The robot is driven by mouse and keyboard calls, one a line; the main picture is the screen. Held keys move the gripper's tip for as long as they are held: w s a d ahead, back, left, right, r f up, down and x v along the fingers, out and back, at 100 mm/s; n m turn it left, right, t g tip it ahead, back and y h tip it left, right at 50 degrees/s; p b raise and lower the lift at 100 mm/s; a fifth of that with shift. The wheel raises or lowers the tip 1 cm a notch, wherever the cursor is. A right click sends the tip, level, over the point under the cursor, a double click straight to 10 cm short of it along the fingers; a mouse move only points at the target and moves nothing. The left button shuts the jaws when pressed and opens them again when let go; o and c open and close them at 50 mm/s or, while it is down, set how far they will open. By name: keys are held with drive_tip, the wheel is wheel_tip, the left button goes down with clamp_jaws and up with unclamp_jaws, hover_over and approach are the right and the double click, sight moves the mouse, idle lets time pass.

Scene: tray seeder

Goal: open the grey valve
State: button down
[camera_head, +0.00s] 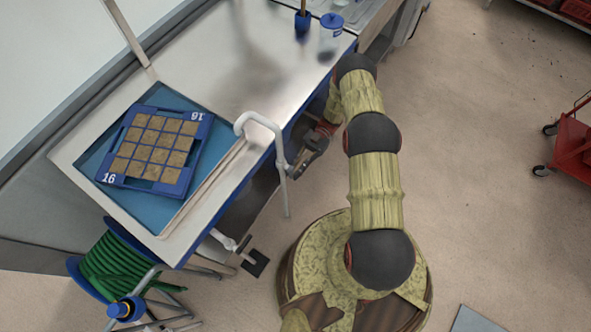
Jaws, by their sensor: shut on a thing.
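A white bent pipe (262,121) rises beside the bench edge, arches over it and runs down past the bench's right side. My gripper (297,168) is at the pipe's lower right part, just off the bench edge. Its fingers are shut on a small grey part against the pipe, which looks like the grey valve. The fingers hide most of the valve, so the angle of its handle cannot be told.
A blue tray (112,158) with brown cells and the number 16 sits in a blue basin at the bench's left. A green hose reel (112,262) stands below. A blue-lidded jar (331,40) is at the back. A red cart (572,140) is far right. Open floor lies between.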

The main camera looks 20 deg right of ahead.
drive_tip(key=c, duration=1.9)
unclamp_jaws()
drive_tip(key=shift+r+p, duration=0.1)
drive_tip(key=shift+p, duration=0.2)
drive_tip(key=d+r+t+h+p, duration=0.1)
drive_tip(key=r+t+h+p, duration=0.1)
drive_tip(key=p, duration=0.6)
drive_tip(key=w+r+t+h+p, duration=0.1)
drive_tip(key=t+h+p, duration=0.3)
drive_tip(key=p, duration=0.5)
drive_tip(key=w+d+r+t+h+p, duration=0.1)
drive_tip(key=r+t+h+p, duration=0.2)
drive_tip(key=h+p, duration=0.3)
drive_tip(key=shift+d+r+h+p, duration=0.1)
drive_tip(key=shift+d+h+p, duration=0.2)
drive_tip(key=shift+p, duration=1.1)
drive_tip(key=shift+r+h+b, duration=0.15)
drive_tip(key=shift+h+b, duration=0.15)
drive_tip(key=shift+b, duration=0.55)
